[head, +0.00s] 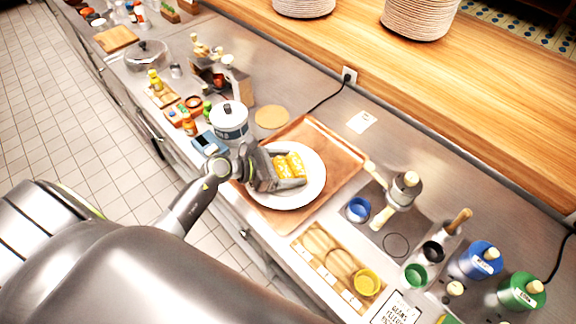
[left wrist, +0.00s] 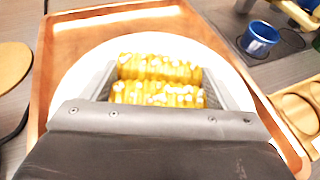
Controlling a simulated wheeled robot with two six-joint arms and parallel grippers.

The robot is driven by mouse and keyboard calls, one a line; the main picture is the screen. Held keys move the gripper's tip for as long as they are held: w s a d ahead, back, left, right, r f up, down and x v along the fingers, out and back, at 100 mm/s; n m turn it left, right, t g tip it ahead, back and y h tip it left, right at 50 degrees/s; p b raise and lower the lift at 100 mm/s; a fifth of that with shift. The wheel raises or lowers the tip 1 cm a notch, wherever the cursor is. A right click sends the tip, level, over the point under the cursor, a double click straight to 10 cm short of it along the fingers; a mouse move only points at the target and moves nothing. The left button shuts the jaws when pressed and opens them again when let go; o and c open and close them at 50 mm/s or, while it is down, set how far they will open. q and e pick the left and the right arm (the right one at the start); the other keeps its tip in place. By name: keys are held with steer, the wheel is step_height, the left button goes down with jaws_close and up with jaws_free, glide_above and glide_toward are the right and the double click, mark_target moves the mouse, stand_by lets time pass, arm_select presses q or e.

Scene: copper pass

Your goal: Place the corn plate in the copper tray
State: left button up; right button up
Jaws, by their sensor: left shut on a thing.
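The corn plate is a white round plate (head: 313,186) with yellow corn pieces (head: 289,165) on it. In the head view it lies over the copper tray (head: 330,140), inside the tray's outline; I cannot tell whether it touches the tray floor. My left gripper (head: 284,172) is over the plate with its jaws around the corn. In the left wrist view the two fingers (left wrist: 166,90) flank the corn (left wrist: 158,68), with the plate (left wrist: 85,72) beneath and the tray rim (left wrist: 60,22) around it. My right gripper is not in view.
A wooden holder (head: 318,242) with a yellow cup (head: 367,282) lies in front.

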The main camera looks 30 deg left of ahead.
arm_select(q)
steer(key=shift+w+f, duration=0.1)
steer(key=o, duration=1.4)
steer(key=shift+s+a, duration=0.25)
steer(key=shift+s, duration=0.05)
steer(key=b+v, duration=0.2)
steer(key=v, duration=0.7)
steer(key=shift+s+b, duration=0.15)
steer(key=shift+b, duration=0.2)
steer(key=shift+v, duration=1.1)
steer(key=shift+r, duration=0.25)
